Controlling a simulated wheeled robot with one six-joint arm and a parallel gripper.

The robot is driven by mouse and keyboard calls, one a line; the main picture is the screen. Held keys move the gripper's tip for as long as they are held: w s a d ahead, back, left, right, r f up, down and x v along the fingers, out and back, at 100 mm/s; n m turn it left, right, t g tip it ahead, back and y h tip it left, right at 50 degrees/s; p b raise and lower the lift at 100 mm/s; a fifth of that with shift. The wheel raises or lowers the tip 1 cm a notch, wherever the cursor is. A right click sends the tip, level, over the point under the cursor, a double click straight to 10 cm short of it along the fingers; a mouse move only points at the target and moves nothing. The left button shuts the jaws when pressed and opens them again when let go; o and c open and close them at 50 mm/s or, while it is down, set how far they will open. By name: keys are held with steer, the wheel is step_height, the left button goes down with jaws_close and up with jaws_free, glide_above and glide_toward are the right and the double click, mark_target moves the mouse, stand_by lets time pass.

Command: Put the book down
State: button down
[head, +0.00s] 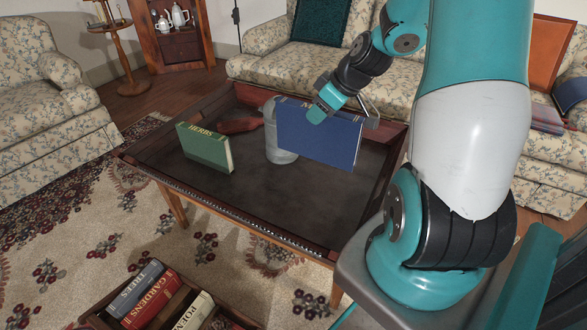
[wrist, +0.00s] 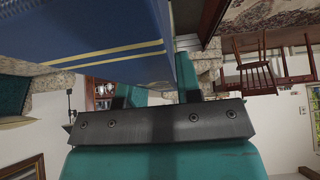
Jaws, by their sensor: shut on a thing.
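A blue book (head: 318,138) with yellow lettering is held upright by my gripper (head: 325,108) over the right part of the dark coffee table (head: 255,204). In the head view I cannot tell whether its lower edge touches the table. My gripper is shut on the book's upper part. In the wrist view the blue cover (wrist: 85,35) with two yellow lines fills the upper left, beside my gripper (wrist: 155,95). The book hides part of a pale cylindrical container behind it.
On the table stand a green book (head: 205,148) marked HERBS, the pale container (head: 279,155) and a reddish-brown object (head: 238,125). The table's front middle is clear. A box (head: 97,318) of several books stands in front. Floral sofas (head: 315,75) lie behind.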

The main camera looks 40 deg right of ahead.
step_height(320, 180, down, 18)
steer(key=b, duration=0.5)
steer(key=shift+f, duration=0.15)
steer(key=shift+f+b, duration=0.2)
steer(key=shift+b, duration=0.15)
steer(key=c, duration=0.8)
jaws_free()
steer(key=shift+r, duration=0.15)
